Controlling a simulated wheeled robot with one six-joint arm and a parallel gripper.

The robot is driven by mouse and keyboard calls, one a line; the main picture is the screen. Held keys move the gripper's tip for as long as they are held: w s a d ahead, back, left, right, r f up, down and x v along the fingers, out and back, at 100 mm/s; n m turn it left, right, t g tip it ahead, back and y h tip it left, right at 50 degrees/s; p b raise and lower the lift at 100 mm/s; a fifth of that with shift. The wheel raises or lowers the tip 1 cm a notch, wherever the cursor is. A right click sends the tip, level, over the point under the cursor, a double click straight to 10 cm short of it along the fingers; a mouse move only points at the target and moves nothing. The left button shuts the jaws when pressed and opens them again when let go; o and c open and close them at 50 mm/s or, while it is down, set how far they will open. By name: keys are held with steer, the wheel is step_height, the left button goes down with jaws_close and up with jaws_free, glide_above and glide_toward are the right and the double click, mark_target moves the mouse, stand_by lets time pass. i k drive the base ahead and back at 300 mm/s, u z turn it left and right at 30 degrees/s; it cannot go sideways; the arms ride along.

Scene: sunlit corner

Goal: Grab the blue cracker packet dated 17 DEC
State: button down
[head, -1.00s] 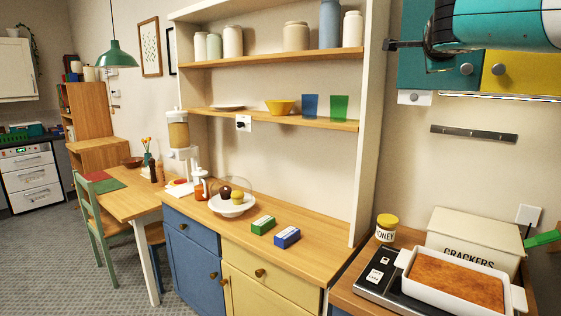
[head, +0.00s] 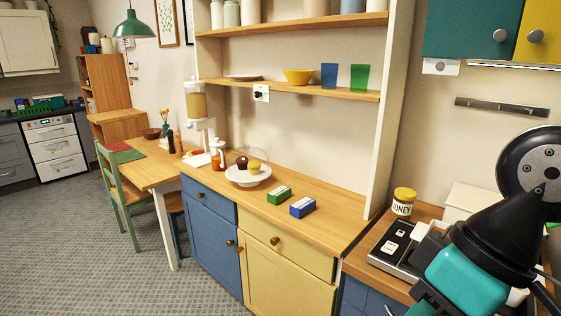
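A blue packet with a white top label (head: 303,207) lies on the wooden counter of the dresser, near its front right. A similar green packet (head: 279,195) lies just left of it. The print on both is too small to read, so I cannot tell any date. My arm, teal and black, fills the lower right of the head view, well right of the packets. The fingertips of my gripper cannot be made out there. The cream box (head: 466,199) that read CRACKERS earlier is mostly hidden behind my arm.
A white cake stand (head: 249,180) holds round items left of the packets. A honey jar (head: 403,203) and a dark scale (head: 393,250) stand on the right counter. The dresser's right upright (head: 393,110) stands between the counters. A shelf (head: 290,90) hangs above the packets.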

mark_target(300, 208)
steer(key=u, duration=0.55)
steer(key=i, duration=0.55)
steer(key=u, duration=0.9)
steer(key=i, duration=1.3)
steer(key=z, duration=0.8)
steer(key=i, duration=0.45)
steer(key=z, duration=0.4)
